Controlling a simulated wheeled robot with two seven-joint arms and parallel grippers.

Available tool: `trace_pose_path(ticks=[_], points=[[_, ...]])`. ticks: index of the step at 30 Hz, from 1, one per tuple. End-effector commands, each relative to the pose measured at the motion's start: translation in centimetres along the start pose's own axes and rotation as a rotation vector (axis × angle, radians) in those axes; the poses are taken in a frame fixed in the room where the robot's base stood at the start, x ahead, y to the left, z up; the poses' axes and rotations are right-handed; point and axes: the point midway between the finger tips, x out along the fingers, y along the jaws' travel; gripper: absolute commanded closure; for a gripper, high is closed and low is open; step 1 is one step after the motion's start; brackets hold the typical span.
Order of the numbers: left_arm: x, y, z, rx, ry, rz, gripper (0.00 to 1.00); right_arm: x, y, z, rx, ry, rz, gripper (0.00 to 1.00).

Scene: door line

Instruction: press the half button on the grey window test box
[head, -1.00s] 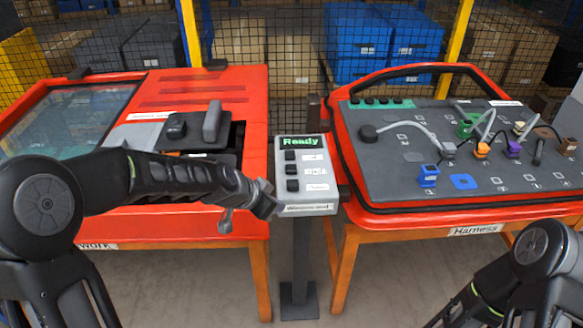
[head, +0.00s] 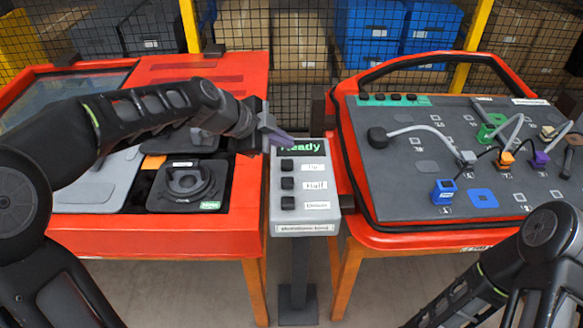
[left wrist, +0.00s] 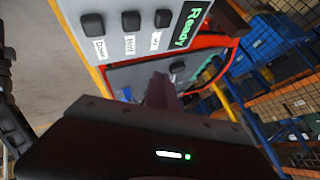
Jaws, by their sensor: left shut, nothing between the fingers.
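The grey window test box (head: 305,215) stands on a post between the two red tables. Its green display reads "Ready", and below it are three black buttons labelled Up, Half and, it seems, Down. The half button (head: 287,183) is the middle one; it also shows in the left wrist view (left wrist: 131,21). My left gripper (head: 284,139) is shut and empty, its tip by the upper left edge of the box, over the display's left end and above the top button. In the left wrist view its fingers (left wrist: 161,90) point past the box. My right gripper is out of view.
The left red table (head: 160,235) carries a black round fixture (head: 187,180) in a recess. The right red table holds a grey harness board (head: 400,185) with several connectors and cables. A mesh fence with blue crates (head: 370,35) stands behind.

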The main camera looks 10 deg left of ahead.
Motion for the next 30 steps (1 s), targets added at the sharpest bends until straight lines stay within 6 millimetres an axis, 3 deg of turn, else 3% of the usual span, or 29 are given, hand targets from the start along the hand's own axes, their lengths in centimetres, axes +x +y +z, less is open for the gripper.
trace_pose_path(ticks=[16,30], points=[[0.7,0.5,0.5,-0.002,0.000,0.000,1.00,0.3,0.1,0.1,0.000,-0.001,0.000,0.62],[5.0,3.6,3.6,-0.001,-0.001,0.000,1.00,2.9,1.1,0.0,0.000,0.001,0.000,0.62]])
